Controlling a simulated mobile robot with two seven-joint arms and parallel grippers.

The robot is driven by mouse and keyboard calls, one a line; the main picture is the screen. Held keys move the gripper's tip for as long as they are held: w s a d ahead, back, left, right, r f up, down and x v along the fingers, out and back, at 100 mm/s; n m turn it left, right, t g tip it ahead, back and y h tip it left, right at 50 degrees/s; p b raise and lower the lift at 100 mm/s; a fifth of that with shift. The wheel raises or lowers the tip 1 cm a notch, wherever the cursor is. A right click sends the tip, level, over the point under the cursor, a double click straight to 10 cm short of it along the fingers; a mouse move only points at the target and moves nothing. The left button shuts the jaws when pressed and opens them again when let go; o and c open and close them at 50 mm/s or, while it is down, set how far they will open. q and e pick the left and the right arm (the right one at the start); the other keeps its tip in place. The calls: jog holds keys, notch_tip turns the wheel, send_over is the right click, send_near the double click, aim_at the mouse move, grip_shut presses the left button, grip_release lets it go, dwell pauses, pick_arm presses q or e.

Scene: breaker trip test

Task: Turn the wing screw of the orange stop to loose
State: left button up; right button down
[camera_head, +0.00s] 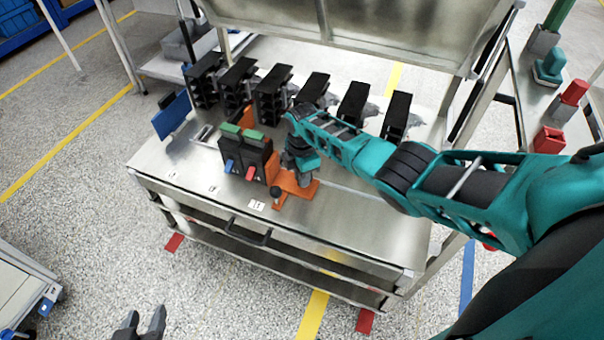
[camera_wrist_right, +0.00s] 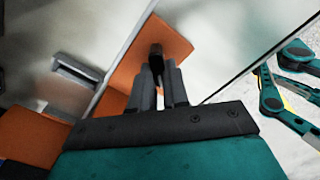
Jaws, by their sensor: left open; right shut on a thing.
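The orange stop (camera_head: 308,189) lies flat on the metal bench top, just right of two dark breakers; its orange plate also shows in the right wrist view (camera_wrist_right: 172,38). My right gripper (camera_head: 303,180) reaches down over the plate. In the right wrist view its fingers (camera_wrist_right: 158,78) are shut on a small dark piece (camera_wrist_right: 156,52) standing on the plate, seemingly the wing screw. The fingers hide much of it, so its turn angle cannot be told. My left gripper (camera_head: 140,325) is open and empty, low in front of the bench.
The breakers (camera_head: 244,155) have green tops, with one blue and one red lever. A dark round knob (camera_head: 275,191) stands at the plate's left. Several black modules (camera_head: 271,92) line the back. A blue panel (camera_head: 172,115) stands left. The bench front (camera_head: 330,225) is clear.

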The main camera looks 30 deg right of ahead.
jog(key=n, duration=0.5)
jog(key=shift+s, duration=0.2)
jog(key=shift+s+d+n+b, duration=0.1)
jog(key=shift+n+b, duration=0.2)
jog(key=shift+n, duration=1.3)
jog(key=c, duration=1.1)
grip_release()
